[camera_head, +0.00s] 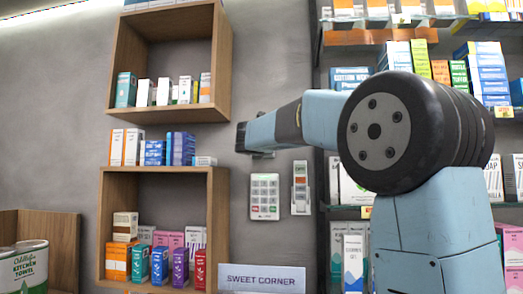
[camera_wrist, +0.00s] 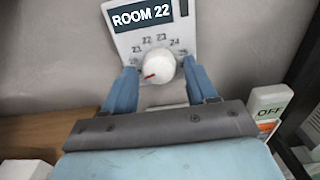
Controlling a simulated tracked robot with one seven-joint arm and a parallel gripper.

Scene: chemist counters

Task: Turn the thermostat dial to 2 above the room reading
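The thermostat (camera_wrist: 122,45) is a pale plate on the grey wall in the wrist view. Its dark display reads ROOM 22. Below it is a round white dial (camera_wrist: 163,64) with numbers in an arc around its top; 22, 23 and 24 are legible. The dial's red mark points left and slightly down, below the arc's left numbers. My gripper (camera_wrist: 159,68) is open, with one blue finger on each side of the dial. Gaps seem to show between fingers and dial; contact is unclear. In the head view my arm reaches the wall; the thermostat cannot be made out there.
A keypad (camera_head: 264,196) and a small switch panel (camera_head: 300,187) are on the wall below my arm. A panel marked OFF (camera_wrist: 270,102) is right of my gripper in the wrist view. Wooden shelves (camera_head: 222,70) with boxes stand left, stocked shelving right.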

